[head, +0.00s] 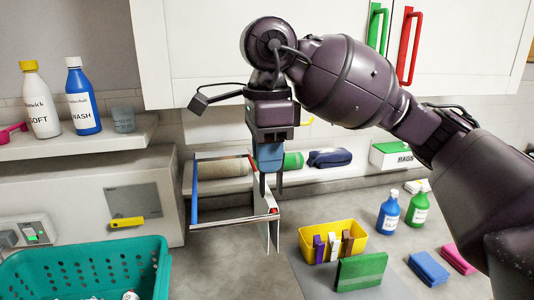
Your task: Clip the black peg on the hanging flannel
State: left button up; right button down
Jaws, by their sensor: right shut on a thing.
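My right gripper (270,186) points down over the right part of a small drying rack (232,219). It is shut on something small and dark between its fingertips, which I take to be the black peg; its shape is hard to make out. A pale, thin piece (273,236) hangs at the rack's right end, below and close to the fingertips. It may be the hanging flannel, but I cannot tell it surely from the rack's frame. Whether the peg touches it is unclear. My left gripper is not in view.
A yellow box (347,253) holds purple, white and brown pegs, with a green block (361,271) in front. A teal basket (90,272) stands at lower left. Bottles (388,212) and folded cloths (429,268) are at right. Rolled cloths (222,168) lie behind the rack, below a white cabinet (200,50).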

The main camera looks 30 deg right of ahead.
aim_at(267, 201)
jog(key=shift+f+b, duration=0.75)
jog(key=shift+f, duration=0.2)
jog(key=shift+f+b, duration=0.55)
jog(key=shift+f, duration=0.1)
jog(key=shift+f+b, duration=0.5)
jog(key=shift+f, duration=0.15)
jog(key=shift+f+b, duration=0.45)
jog(key=shift+f, duration=0.25)
jog(key=c, duration=0.9)
grip_release()
jog(key=shift+c, duration=0.2)
jog(key=shift+r, duration=0.1)
